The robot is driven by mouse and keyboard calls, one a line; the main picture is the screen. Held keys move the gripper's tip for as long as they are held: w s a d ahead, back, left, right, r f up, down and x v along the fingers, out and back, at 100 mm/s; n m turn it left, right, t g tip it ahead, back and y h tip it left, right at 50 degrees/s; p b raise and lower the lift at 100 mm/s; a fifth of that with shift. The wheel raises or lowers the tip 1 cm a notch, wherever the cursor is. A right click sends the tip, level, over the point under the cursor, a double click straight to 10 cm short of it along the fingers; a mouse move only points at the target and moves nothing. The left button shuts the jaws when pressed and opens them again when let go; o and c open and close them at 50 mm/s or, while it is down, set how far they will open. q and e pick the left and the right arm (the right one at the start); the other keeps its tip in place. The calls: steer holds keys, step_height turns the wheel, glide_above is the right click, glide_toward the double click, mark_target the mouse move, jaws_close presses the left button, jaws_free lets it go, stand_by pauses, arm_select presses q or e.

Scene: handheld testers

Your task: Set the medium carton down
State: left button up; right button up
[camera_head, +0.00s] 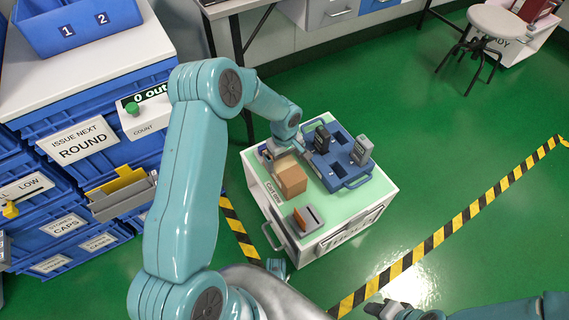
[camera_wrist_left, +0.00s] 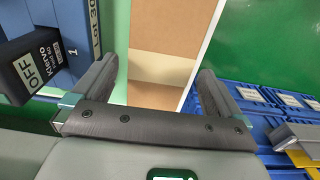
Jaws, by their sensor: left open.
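The medium carton (camera_head: 292,179), a plain brown box, stands on the green top of the white trolley (camera_head: 343,203), beside the blue tray. My left gripper (camera_head: 279,149) is at the carton's far side, low over the trolley top. In the left wrist view its fingers (camera_wrist_left: 158,72) are open and spread wide. The brown carton (camera_wrist_left: 165,30) shows between and beyond them, with gaps at both sides; I cannot tell whether a finger touches it. My right gripper (camera_head: 384,308) is at the bottom edge, partly cut off, away from the trolley.
The blue tray (camera_head: 356,182) holds a dark tester (camera_head: 323,139) and a grey tester (camera_head: 362,150). A grey and orange device (camera_head: 307,217) lies near the trolley's front. Blue drawers (camera_head: 80,140) stand at left, a stool (camera_head: 496,22) at back right. Green floor is free at right.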

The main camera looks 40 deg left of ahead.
arm_select(q)
step_height(320, 180, up, 7)
steer(key=shift+r+p, duration=0.1)
steer(key=shift+p, duration=0.6)
steer(key=shift+d, duration=0.1)
